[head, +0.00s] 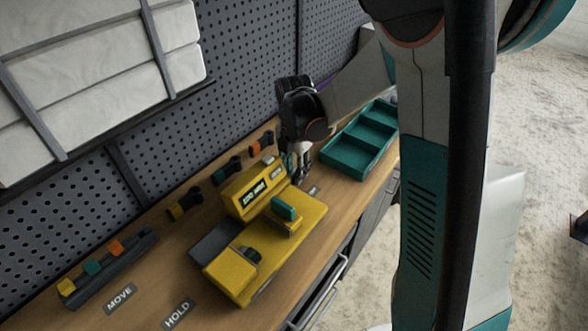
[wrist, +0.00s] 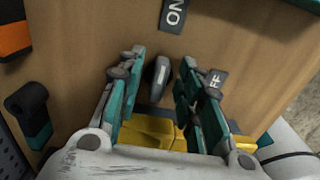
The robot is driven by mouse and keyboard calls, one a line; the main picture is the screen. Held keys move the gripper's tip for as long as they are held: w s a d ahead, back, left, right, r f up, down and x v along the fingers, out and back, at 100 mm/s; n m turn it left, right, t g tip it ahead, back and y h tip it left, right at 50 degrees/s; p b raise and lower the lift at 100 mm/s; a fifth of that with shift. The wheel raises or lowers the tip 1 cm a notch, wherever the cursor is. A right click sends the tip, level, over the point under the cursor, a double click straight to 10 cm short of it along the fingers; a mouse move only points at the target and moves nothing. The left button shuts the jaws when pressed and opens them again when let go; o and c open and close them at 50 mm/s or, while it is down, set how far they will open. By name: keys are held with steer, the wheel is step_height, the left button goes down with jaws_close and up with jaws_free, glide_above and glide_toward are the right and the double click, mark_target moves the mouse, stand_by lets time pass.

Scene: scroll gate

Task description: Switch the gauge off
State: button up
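The yellow gauge (head: 268,238) stands on the wooden bench with a lit display on its raised back part; a yellow part of it shows at the bottom of the wrist view (wrist: 150,131). A dark rotary knob (wrist: 157,77) with a pale line lies beside the gauge. Its line points roughly up towards the ON label (wrist: 173,13). The OFF label (wrist: 217,79) is partly hidden by the right finger. My gripper (wrist: 160,66) is open, one finger on each side of the knob, with gaps visible. In the head view my gripper (head: 300,163) is at the gauge's far end; the knob is hidden there.
A teal divided tray (head: 352,160) stands beyond my gripper. A dark rack (head: 110,268) with coloured blocks is at the left. MOVE (head: 121,298) and HOLD (head: 178,313) labels lie at the front. Several dark holders line the pegboard (head: 225,95) behind.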

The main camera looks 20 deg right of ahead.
jaws_close()
steer(key=shift+m, duration=0.4)
steer(key=m, duration=0.4)
steer(key=shift+s, duration=0.15)
steer(key=m, duration=0.4)
steer(key=shift+s+m, duration=0.15)
steer(key=shift+m, duration=0.15)
steer(key=m, duration=0.4)
steer(key=shift+s, duration=0.15)
steer(key=m, duration=0.4)
steer(key=shift+a, duration=0.1)
steer(key=shift+m, duration=0.4)
